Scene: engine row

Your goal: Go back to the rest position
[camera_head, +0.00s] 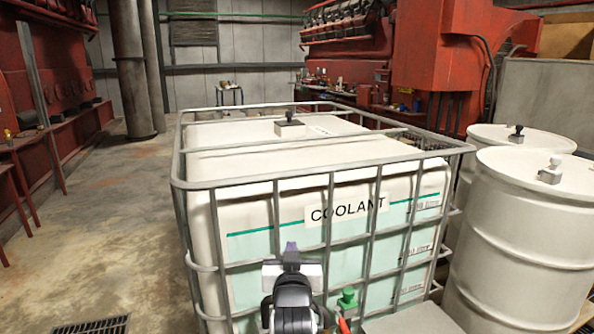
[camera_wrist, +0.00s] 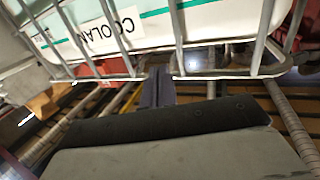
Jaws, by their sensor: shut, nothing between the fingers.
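My gripper (camera_head: 291,247) is low in the middle of the head view, in front of the white coolant tank (camera_head: 270,205). Its fingers are together and hold nothing. In the wrist view the shut fingers (camera_wrist: 156,82) point toward the bars of the tank's metal cage (camera_wrist: 205,73). I cannot tell whether they touch the bars. The tank's COOLANT label (camera_wrist: 104,32) shows tilted there. Part of the tank's front is hidden behind my arm.
A green valve (camera_head: 348,298) sits low on the tank front, just right of my arm. White drums (camera_head: 525,235) stand close at the right. Red engines (camera_head: 440,60) line the back right. The concrete floor (camera_head: 110,220) at the left is open, with a drain grate (camera_head: 92,326).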

